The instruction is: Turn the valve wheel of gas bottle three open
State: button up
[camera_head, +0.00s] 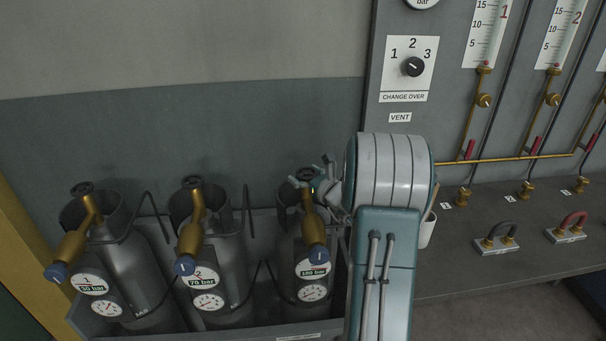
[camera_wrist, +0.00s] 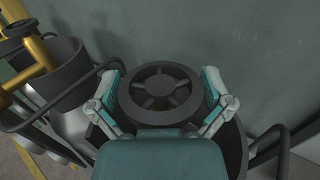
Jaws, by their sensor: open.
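Gas bottle three (camera_head: 291,255) is the rightmost of the three grey bottles, with a "180 bar" tag and a brass valve (camera_head: 312,225) with a blue cap. Its dark valve wheel (camera_head: 304,174) is on top, partly hidden by my gripper (camera_head: 322,178). In the wrist view the spoked wheel (camera_wrist: 159,87) fills the middle. My gripper (camera_wrist: 161,84) is open, with one teal finger on each side of the wheel. The fingers are very near its rim; I cannot tell whether they touch it.
Bottle one (camera_head: 137,277) and bottle two (camera_head: 222,265) stand to the left in the same grey rack, with brass valves and curved black bars. A wall is close behind. A panel with a "change over" knob (camera_head: 414,67) and a bench (camera_head: 470,240) are on the right.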

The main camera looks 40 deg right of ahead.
jog(key=shift+d, duration=0.1)
jog(key=c, duration=0.9)
jog(key=shift+n+y, duration=0.4)
jog(key=shift+y, duration=0.2)
jog(key=n+g+y, duration=0.1)
jog(key=n+y, duration=0.1)
jog(key=n+g+y, duration=0.1)
jog(key=y, duration=0.2)
jog(key=n+g+y, duration=0.1)
jog(key=n+y, duration=0.1)
jog(key=y, duration=0.1)
jog(key=shift+s+a+n, duration=0.1)
jog(key=shift+a+n, duration=0.2)
jog(key=shift+a, duration=0.05)
jog(key=n+g+y, duration=0.1)
jog(key=g+y, duration=0.1)
jog(key=n+g+y, duration=0.2)
jog(key=shift+s+a+n, duration=0.15)
jog(key=shift+a+n, duration=0.05)
jog(key=shift+n, duration=0.1)
jog(key=shift+s+a+n+g+y, duration=0.15)
jog(key=shift+n+g+y, duration=1.45)
jog(key=shift+g, duration=0.7)
jog(key=shift+n+g, duration=0.3)
jog(key=shift+n, duration=0.1)
